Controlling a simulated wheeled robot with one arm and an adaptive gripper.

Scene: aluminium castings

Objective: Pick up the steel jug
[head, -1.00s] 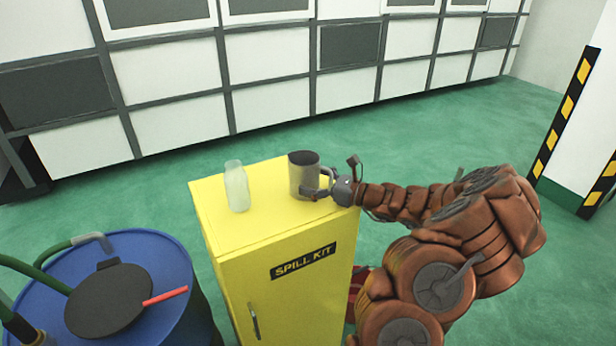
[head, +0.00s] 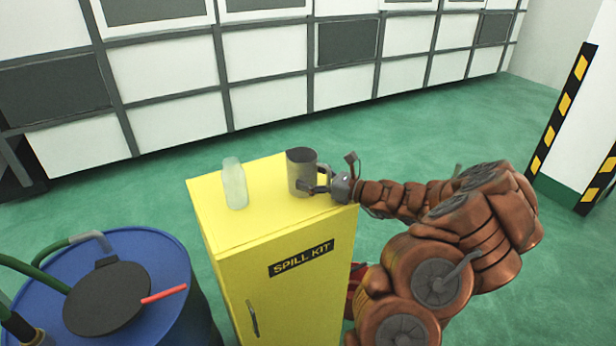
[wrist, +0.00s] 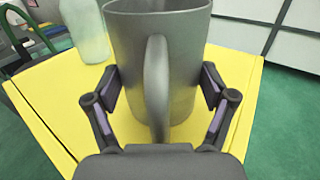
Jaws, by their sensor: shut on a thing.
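The steel jug (head: 302,170) is a grey metal vessel with a handle, upright at the right part of the yellow cabinet's top. In the wrist view the jug (wrist: 185,60) fills the middle, its handle facing my wrist. My gripper (head: 318,186) reaches it from the right. In the wrist view the gripper (wrist: 160,98) has one finger on each side of the jug, shut on its body with the handle between the fingers. The far side of the jug is hidden. I cannot tell any gap between its base and the cabinet top.
A pale translucent bottle (head: 235,184) stands left of the jug on the yellow spill kit cabinet (head: 240,222). A blue drum (head: 165,265) with a black lid and hoses is at the lower left. A striped post (head: 560,120) stands at the right. Green floor is open behind the cabinet.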

